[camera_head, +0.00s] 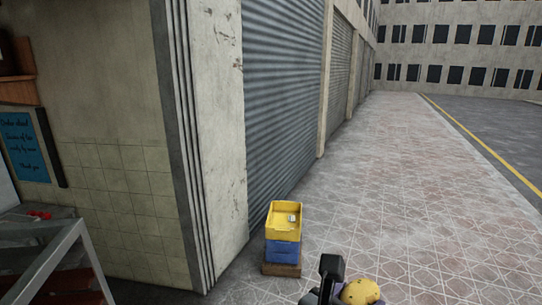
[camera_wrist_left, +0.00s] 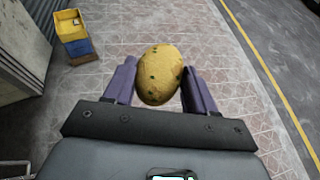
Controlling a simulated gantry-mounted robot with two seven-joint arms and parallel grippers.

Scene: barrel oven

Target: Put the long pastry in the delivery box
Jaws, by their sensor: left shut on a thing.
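The pastry (camera_wrist_left: 160,76) is golden yellow with dark green specks and looks oval from here. My left gripper (camera_wrist_left: 159,70) is shut on it, one purple finger on each side. In the head view the pastry (camera_head: 361,292) is at the bottom edge, partly cut off, with my left gripper (camera_head: 338,288) beside it. The delivery box (camera_head: 285,219) is a yellow open crate on top of a blue crate, against the wall side, left of the pastry and apart from it. The box (camera_wrist_left: 71,24) also shows at the upper left of the wrist view. My right gripper is not in view.
A small pale item (camera_head: 292,218) lies in the yellow box. The blue crate (camera_head: 283,250) rests on a brown base. A wall corner and grey shutter (camera_head: 285,90) stand left of and behind the stack. A glass case (camera_head: 55,265) is at lower left. The pavement (camera_head: 420,200) to the right is clear.

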